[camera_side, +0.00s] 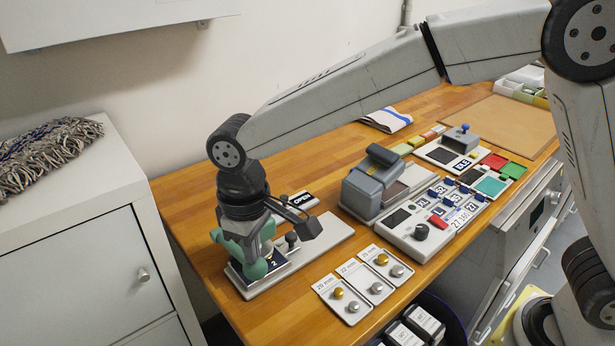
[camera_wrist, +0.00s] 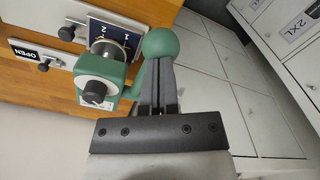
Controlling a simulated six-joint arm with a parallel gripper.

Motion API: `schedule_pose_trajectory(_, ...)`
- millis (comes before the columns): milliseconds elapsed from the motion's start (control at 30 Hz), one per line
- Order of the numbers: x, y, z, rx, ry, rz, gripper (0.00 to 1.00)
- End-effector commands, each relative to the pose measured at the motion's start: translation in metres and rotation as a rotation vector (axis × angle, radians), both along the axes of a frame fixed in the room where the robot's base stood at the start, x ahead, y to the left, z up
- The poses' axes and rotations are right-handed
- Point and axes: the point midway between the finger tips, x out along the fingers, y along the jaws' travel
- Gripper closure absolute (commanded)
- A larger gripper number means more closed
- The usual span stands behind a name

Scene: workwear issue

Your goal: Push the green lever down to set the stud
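The green lever ends in a round green knob (camera_wrist: 161,43), with its arm running back to a green press (camera_wrist: 128,72) that has a pale face and a black dial. My gripper (camera_wrist: 160,70) is shut, its two dark fingers side by side and empty, with the tips right at the knob. I cannot tell whether they touch it. In the side view the green press (camera_side: 240,247) stands on a pale base plate (camera_side: 322,238) under my wrist, and my fingertips are hard to make out there. The stud under the press is hidden.
An OPEN sign (camera_side: 302,199) lies beside the press. Stud trays (camera_side: 342,299) sit to its right at the bench front. A grey machine (camera_side: 371,185) and a panel with a black knob (camera_side: 421,231) stand farther right. A white cabinet (camera_side: 95,268) stands left.

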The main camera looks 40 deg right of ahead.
Motion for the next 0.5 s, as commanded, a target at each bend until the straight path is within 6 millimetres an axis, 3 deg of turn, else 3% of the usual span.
schedule_pose_trajectory(500,-0.0011,-0.0002,-0.008,-0.001,0.002,0.0,1.0)
